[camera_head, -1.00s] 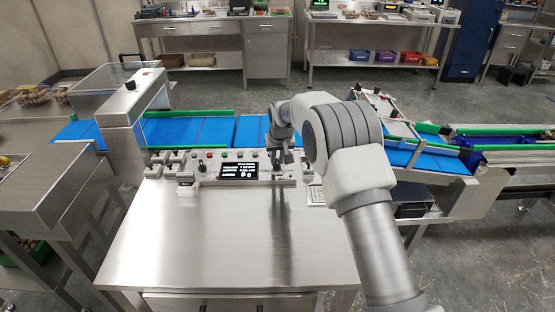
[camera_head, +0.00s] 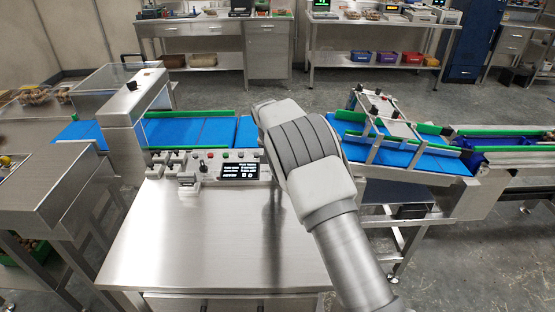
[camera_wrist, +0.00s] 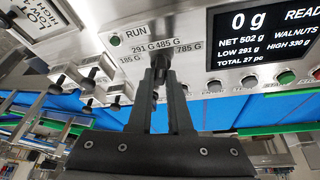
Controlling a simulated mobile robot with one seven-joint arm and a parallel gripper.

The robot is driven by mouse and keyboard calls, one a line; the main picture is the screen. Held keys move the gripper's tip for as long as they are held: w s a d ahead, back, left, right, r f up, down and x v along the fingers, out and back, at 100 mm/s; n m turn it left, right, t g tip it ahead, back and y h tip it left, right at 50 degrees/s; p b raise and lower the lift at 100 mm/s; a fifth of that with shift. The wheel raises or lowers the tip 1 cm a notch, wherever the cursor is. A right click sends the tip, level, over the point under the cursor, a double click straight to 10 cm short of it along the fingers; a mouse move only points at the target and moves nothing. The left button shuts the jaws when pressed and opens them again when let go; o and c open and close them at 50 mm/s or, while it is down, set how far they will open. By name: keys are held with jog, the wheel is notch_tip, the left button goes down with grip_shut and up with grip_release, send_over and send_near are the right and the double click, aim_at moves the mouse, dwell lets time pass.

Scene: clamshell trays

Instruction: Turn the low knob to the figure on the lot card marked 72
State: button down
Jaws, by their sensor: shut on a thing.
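My gripper (camera_wrist: 160,72) is shut on a small dark knob (camera_wrist: 160,62) on the steel panel in the wrist view. The fingers hide most of the knob and any pointer on it. Labels around it read 185 G, 291 G, 485 G and 785 G. The display (camera_wrist: 262,38) beside it reads 0 g, NET 502 g, LOW 291 g, HIGH 330 g and WALNUTS.
In the wrist view, several metal blocks with dark knobs (camera_wrist: 98,68) stand left of my gripper, and a green RUN lamp (camera_wrist: 115,40) is close above. A row of buttons (camera_wrist: 285,78) lies right. In the head view the steel tabletop (camera_head: 200,240) is clear before the blue belt (camera_head: 190,130).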

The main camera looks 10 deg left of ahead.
jog(key=c, duration=0.8)
grip_release()
jog(key=shift+c, duration=0.2)
jog(key=v, duration=1.7)
jog(key=shift+r+p, duration=0.2)
jog(key=shift+p, duration=0.2)
jog(key=shift+s, duration=0.1)
jog(key=s+d+r+y+p, duration=0.1)
jog(key=s+d+r, duration=0.6)
jog(key=d, duration=0.3)
jog(key=s+d+r, duration=0.6)
jog(key=s+d, duration=0.1)
jog(key=d, duration=0.3)
jog(key=s+d+f+n+p, duration=0.1)
jog(key=s+d, duration=0.3)
jog(key=s, duration=0.7)
jog(key=s+d+f+t, duration=0.1)
jog(key=s+d, duration=0.3)
jog(key=s, duration=0.7)
jog(key=shift+s+d+f+n+p, duration=0.35)
jog(key=shift+f+n+p, duration=0.05)
jog(key=shift+f, duration=0.15)
